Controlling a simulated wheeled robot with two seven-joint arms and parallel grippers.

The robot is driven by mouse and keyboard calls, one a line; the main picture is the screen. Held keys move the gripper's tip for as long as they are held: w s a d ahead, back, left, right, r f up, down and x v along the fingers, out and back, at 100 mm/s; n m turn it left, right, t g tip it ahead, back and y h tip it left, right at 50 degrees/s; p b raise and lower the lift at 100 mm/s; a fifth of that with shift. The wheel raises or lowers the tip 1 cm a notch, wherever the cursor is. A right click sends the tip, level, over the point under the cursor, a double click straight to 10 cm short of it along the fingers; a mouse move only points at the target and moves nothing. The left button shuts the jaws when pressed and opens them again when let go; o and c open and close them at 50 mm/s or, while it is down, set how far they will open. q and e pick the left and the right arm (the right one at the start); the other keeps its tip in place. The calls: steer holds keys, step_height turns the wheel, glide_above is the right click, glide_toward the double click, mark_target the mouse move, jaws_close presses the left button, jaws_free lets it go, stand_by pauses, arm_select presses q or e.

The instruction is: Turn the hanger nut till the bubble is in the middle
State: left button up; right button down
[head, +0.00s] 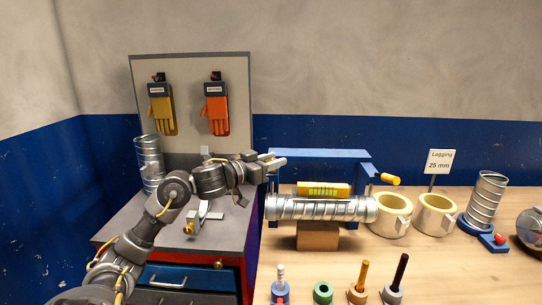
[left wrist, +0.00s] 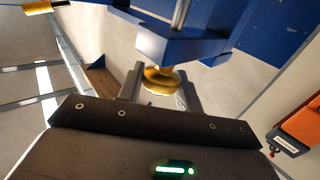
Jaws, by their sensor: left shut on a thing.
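My left gripper (head: 274,160) reaches in from the left to the left end of the blue hanger frame (head: 320,154). In the left wrist view its fingers (left wrist: 160,88) are shut on the brass hanger nut (left wrist: 162,76), just under a blue bracket (left wrist: 182,46). The nut is hidden behind the fingers in the head view. The silver spiral duct (head: 320,208) lies across the frame, above a wooden block (head: 318,235). A yellow spirit level (head: 323,189) with a green vial sits on the duct. The bubble is too small to place. My right gripper is out of view.
Two cream rolls (head: 390,214) and a "Lagging 25 mm" sign (head: 440,161) stand to the right. Several upright pegs (head: 361,280) line the front. A grey cabinet (head: 170,240) is on the left.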

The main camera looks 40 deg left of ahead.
arm_select(q)
steer(key=shift+f+m+h, duration=0.1)
steer(key=shift+m+h, duration=0.4)
steer(key=shift+h, duration=0.3)
steer(key=o, duration=1)
steer(key=shift+s, duration=0.2)
steer(key=b+v, duration=0.2)
steer(key=v, duration=0.8)
steer(key=shift+s+b, duration=0.25)
steer(key=shift+b, duration=0.1)
steer(key=shift+a, duration=0.2)
